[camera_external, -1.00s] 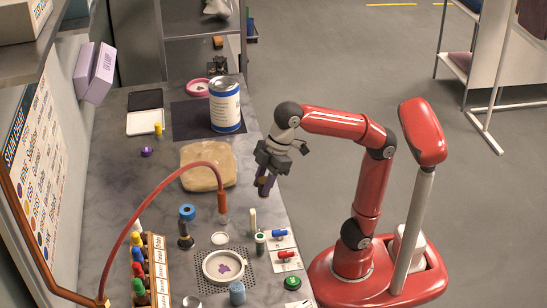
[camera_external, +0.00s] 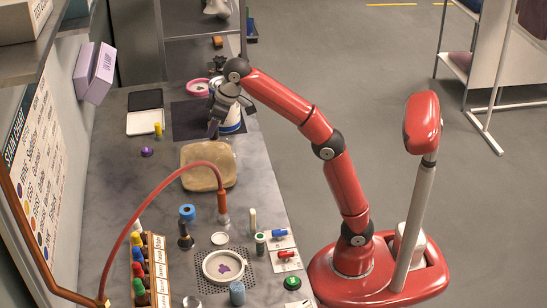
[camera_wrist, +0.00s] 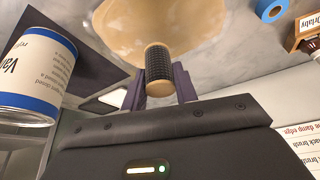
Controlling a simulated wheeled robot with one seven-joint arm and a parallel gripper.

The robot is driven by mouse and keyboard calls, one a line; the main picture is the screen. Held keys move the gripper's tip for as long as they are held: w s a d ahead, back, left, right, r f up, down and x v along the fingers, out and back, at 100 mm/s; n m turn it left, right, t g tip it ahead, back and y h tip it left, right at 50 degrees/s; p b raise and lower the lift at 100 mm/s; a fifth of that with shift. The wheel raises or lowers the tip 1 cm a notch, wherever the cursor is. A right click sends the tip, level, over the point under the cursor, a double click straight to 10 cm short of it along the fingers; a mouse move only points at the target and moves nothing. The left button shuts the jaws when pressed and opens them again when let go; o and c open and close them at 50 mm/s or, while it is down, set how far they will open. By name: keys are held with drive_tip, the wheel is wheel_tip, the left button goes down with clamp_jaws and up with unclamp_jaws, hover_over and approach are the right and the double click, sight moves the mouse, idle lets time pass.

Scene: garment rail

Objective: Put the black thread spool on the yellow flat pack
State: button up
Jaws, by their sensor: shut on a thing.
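The black thread spool (camera_wrist: 158,68) shows in the wrist view as a ribbed dark cylinder with a tan end, between the two purple-grey fingers of my gripper (camera_wrist: 160,88). My gripper is shut on it. In the external view my gripper (camera_external: 213,128) hangs down near the back edge of the yellow flat pack, in front of the white can. The yellow flat pack (camera_external: 207,177) is a tan-yellow, rounded slab lying on the bench; it also shows at the top of the wrist view (camera_wrist: 125,25). Whether the spool touches the pack I cannot tell.
A blue-and-white can (camera_external: 231,124) stands on a dark mat (camera_external: 186,122) just behind the pack. A red curved hose (camera_external: 150,194) arches in front of the pack. Blue tape (camera_external: 187,211), a round dish (camera_external: 206,266) and a bottle rack (camera_external: 160,262) stand nearer.

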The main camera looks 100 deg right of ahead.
sight(218, 139)
drive_tip(key=shift+f+b, duration=1.05)
drive_tip(key=shift+f, duration=2.8)
drive_tip(key=shift+f, duration=0.1)
drive_tip(key=o, duration=1)
drive_tip(key=shift+c, duration=0.2)
drive_tip(key=shift+s+r, duration=0.15)
drive_tip(key=shift+r, duration=0.4)
drive_tip(key=p+v, duration=0.2)
drive_tip(key=v, duration=0.9)
drive_tip(key=shift+s, duration=0.15)
